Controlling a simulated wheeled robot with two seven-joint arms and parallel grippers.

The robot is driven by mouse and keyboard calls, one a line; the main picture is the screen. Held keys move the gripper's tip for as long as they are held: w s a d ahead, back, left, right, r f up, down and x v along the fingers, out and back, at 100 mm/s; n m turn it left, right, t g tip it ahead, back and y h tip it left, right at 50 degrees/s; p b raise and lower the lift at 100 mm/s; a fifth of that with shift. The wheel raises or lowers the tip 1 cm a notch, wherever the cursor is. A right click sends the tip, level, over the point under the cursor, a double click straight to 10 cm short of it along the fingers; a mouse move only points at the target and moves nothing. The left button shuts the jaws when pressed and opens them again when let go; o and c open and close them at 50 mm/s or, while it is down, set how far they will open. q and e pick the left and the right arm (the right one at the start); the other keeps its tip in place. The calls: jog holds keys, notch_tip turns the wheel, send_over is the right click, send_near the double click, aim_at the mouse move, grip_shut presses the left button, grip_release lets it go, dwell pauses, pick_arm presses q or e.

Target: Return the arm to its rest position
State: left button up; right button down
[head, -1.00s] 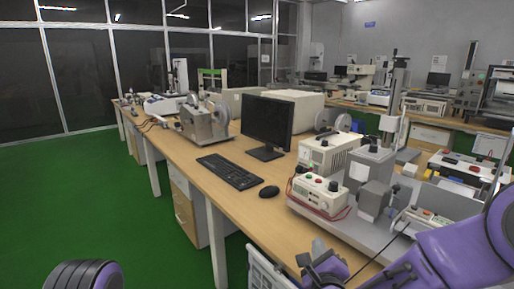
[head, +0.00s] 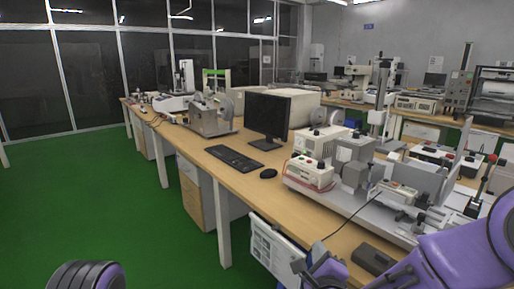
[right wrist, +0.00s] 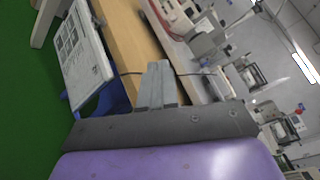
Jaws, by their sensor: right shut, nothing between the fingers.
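My right arm, purple, comes in from the lower right of the head view. Its gripper (head: 312,264) is low in the picture, in front of the bench's near edge. In the right wrist view the two grey fingers (right wrist: 157,72) lie together with nothing between them. They point toward the wooden bench top (right wrist: 122,30), and I cannot tell the exact gap. A dark ringed and purple part of my left arm shows at the bottom left of the head view; my left gripper is out of view.
A wooden bench (head: 243,185) carries a monitor (head: 267,115), keyboard (head: 234,158), mouse (head: 268,174) and test instruments (head: 310,170). A white panel (head: 275,248) stands at its near edge, close to my right gripper. Green floor (head: 90,195) is clear on the left.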

jog(key=s+d+f+n+g+p, duration=0.1)
jog(key=s+d+f+n+g, duration=0.4)
jog(key=f+n, duration=0.4)
jog(key=s+d+f+n+g+p, duration=0.1)
jog(key=s+d+f+n+g, duration=0.1)
jog(key=s+f+n, duration=0.7)
jog(key=s+d+f+g, duration=0.2)
jog(key=s+f, duration=0.1)
jog(key=s, duration=0.3)
jog(key=s+d+f+g+h+p, duration=0.1)
jog(key=s+d+f+g, duration=0.1)
jog(key=s, duration=0.5)
jog(key=s+d+f+g+p, duration=0.1)
jog(key=s+d+f+g, duration=0.1)
jog(key=s+f, duration=0.3)
jog(key=shift+s+d+f+n+g+h, duration=0.35)
jog(key=shift+s+d, duration=0.45)
jog(key=shift+s, duration=0.4)
